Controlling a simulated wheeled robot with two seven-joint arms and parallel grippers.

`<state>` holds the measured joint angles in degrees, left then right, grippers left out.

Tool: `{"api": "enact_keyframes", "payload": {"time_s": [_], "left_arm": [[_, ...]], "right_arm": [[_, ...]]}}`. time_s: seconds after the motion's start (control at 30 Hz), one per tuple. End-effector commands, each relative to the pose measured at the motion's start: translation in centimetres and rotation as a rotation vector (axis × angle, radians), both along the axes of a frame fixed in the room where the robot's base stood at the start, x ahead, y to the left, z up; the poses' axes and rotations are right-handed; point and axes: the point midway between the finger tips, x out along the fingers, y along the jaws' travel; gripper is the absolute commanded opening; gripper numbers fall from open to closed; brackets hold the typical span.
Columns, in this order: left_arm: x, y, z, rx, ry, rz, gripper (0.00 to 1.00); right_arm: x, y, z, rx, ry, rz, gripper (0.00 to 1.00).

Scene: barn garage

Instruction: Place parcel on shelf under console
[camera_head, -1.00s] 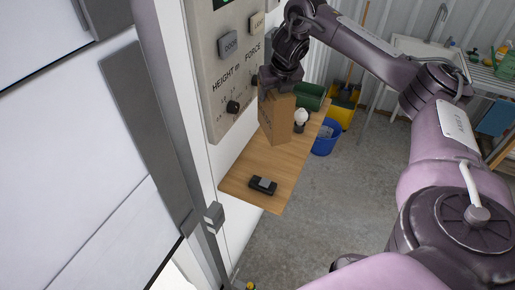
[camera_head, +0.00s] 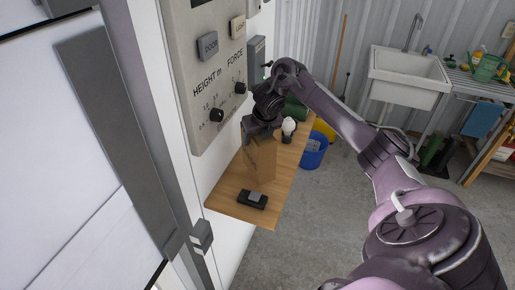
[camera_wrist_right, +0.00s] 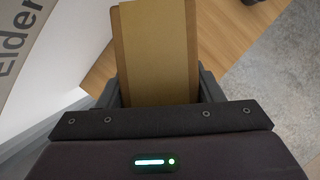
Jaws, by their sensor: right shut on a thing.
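The parcel (camera_head: 262,160) is a brown cardboard box, held upright over the wooden shelf (camera_head: 226,197) under the console (camera_head: 190,75). My right gripper (camera_head: 260,134) is shut on its upper part, from above. In the right wrist view the parcel (camera_wrist_right: 155,50) sits between the two fingers of the gripper (camera_wrist_right: 158,90), with wood behind it. The parcel's lower end appears close to the shelf, but I cannot tell whether it touches. My left gripper is not in view.
A black device (camera_head: 252,198) lies on the shelf just in front of the parcel. A white bulb-like object (camera_head: 289,126) and a green container (camera_head: 296,108) are behind it. A blue bucket (camera_head: 313,152) stands beside the shelf. A sink (camera_head: 405,75) is farther back.

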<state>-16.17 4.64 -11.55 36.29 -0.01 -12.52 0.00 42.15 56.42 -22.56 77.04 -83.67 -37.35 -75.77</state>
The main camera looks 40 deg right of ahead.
Motion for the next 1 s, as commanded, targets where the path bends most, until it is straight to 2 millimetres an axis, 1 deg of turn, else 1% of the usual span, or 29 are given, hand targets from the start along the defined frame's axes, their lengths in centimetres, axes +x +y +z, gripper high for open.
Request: {"api": "enact_keyframes", "payload": {"time_s": [0.03,0.17,0.3,0.4,0.47,0.67,0.7,0.83,0.87,1.0], "left_arm": [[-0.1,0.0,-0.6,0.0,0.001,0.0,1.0],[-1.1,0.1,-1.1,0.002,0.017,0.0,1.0],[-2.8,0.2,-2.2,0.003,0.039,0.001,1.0],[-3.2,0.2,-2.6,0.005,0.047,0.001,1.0],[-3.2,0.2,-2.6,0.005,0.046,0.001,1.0],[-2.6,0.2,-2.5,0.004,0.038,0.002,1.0],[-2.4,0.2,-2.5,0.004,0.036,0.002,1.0],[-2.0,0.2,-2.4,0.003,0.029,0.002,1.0],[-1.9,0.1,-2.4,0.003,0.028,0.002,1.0],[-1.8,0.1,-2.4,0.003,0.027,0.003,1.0]], "right_arm": [[0.1,0.1,-0.8,0.002,-0.005,0.0,0.07],[0.1,0.1,-1.5,0.002,-0.005,0.0,0.07],[0.1,0.1,-3.6,0.003,-0.001,0.0,0.07],[0.1,0.1,-4.7,0.002,-0.003,0.0,0.07],[0.1,0.0,-4.9,0.001,-0.004,0.0,0.07],[0.1,0.0,-4.9,0.0,-0.003,0.0,0.07],[0.0,0.0,-5.0,0.0,0.0,0.0,0.62],[0.0,0.0,-5.0,0.0,0.0,0.0,0.79],[0.0,0.0,-5.0,0.0,-0.001,0.0,0.82],[0.0,0.0,-4.9,0.0,-0.001,0.0,0.82]]}}
